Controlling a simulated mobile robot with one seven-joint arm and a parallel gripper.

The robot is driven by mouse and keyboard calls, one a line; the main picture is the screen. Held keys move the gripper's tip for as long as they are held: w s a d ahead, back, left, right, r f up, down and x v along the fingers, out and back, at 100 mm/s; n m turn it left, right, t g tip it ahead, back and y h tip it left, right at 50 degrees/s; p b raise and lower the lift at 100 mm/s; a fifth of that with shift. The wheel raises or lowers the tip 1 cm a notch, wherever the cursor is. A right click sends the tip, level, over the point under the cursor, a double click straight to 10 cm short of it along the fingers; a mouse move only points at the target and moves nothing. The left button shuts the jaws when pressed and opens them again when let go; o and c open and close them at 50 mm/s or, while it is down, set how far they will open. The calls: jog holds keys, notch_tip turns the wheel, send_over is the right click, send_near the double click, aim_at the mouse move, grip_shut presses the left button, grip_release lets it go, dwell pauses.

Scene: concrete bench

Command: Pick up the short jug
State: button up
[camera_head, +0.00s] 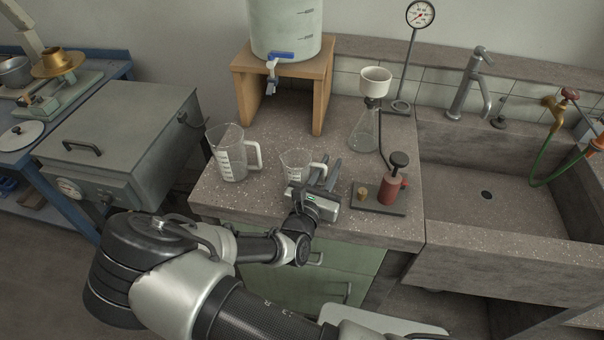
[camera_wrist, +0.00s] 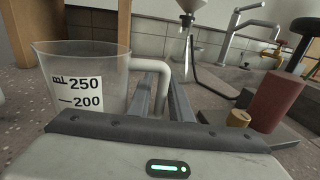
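The short jug (camera_head: 294,164) is a small clear measuring jug with a white handle, upright on the bench top. In the wrist view the short jug (camera_wrist: 90,75) fills the left side, with 250 and 200 marks and its handle to the right. My gripper (camera_head: 328,168) is low over the bench at the handle side. Its two fingers, seen from behind in the wrist view (camera_wrist: 170,95), stand apart with a narrow gap, close to the handle. The fingers partly hide the handle's lower part, and I cannot tell whether they touch it.
A taller clear jug (camera_head: 231,155) stands to the left. A red hand pump (camera_head: 391,187) and a cork (camera_head: 362,193) sit on a dark plate (camera_head: 372,207) to the right. A flask (camera_head: 364,132) with a white funnel is behind. The sink (camera_head: 490,215) lies further right.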

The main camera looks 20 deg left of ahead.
grip_shut()
